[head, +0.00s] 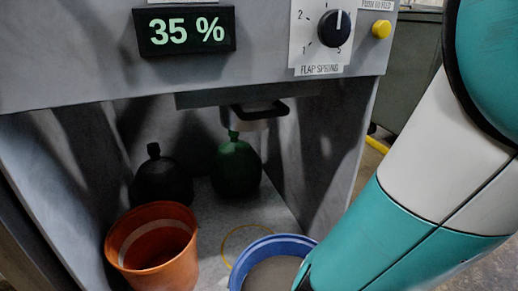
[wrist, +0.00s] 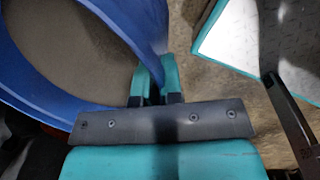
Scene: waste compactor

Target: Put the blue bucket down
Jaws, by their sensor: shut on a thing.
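The blue bucket (head: 268,240) is at the bottom middle of the head view, at the front of the compactor bay; its lower part is cut off by the frame. Its inside looks grey-brown. In the wrist view the bucket (wrist: 152,28) fills the upper left. My gripper (wrist: 155,78) is shut on the bucket's rim, with the wall between its two teal fingers. In the head view only a bit of the gripper shows at the bucket's right edge, below my arm. Whether the bucket's base touches anything is hidden.
An orange bucket (head: 150,240) stands to the left in the bay. A black bag (head: 160,182) and a green bag (head: 236,168) sit behind. A yellow ring (head: 229,238) shows on the bay floor beside the blue bucket. The panel above reads 35 % (head: 186,31).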

